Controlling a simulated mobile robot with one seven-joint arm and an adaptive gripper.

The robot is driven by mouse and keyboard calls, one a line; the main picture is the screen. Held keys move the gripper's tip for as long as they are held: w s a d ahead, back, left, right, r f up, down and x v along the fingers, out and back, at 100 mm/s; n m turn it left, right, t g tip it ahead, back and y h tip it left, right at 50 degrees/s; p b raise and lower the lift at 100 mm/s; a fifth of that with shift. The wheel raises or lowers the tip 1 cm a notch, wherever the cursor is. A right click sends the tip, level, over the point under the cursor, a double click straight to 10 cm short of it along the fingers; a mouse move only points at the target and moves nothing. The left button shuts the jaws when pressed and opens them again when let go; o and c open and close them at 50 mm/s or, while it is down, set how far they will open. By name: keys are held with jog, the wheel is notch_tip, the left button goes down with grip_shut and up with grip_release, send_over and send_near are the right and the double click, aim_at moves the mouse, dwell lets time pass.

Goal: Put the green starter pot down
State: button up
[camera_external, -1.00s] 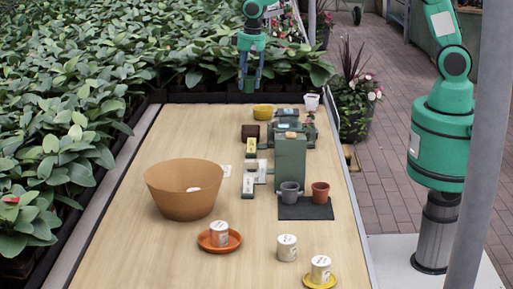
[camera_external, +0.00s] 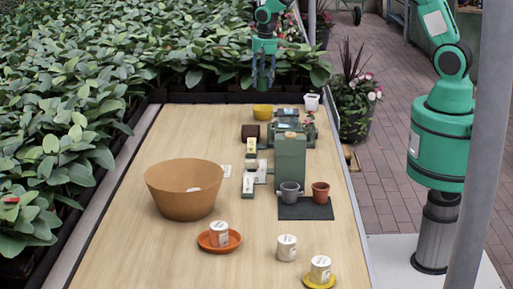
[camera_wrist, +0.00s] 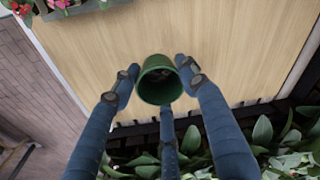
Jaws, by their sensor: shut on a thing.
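The green starter pot (camera_wrist: 158,72) shows in the wrist view between my blue fingers, with its dark open mouth turned partly towards the camera. My gripper (camera_wrist: 160,84) is shut on it. In the external view my gripper (camera_external: 263,84) hangs over the far end of the table, behind the yellow bowl. The pot is hard to make out there against the leaves. In the wrist view, bare wood of the table (camera_wrist: 215,40) shows beyond the pot, and the pot appears held above it.
A yellow bowl (camera_external: 263,112) and a white pot (camera_external: 312,102) stand at the far end. Green box-like equipment (camera_external: 290,160) stands centre right. A large brown bowl (camera_external: 185,190) is at left. The far-left tabletop (camera_external: 200,125) is clear. Leafy plants (camera_external: 70,120) border the table.

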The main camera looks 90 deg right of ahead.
notch_tip(320, 180, down, 6)
jog(key=shift+r, duration=0.2)
jog(key=shift+f, duration=0.1)
jog(key=shift+f+b, duration=0.45)
jog(key=shift+f, duration=2.6)
jog(key=shift+f+b, duration=0.3)
jog(key=shift+f, duration=1.55)
jog(key=shift+f, duration=0.15)
jog(key=o, duration=1.1)
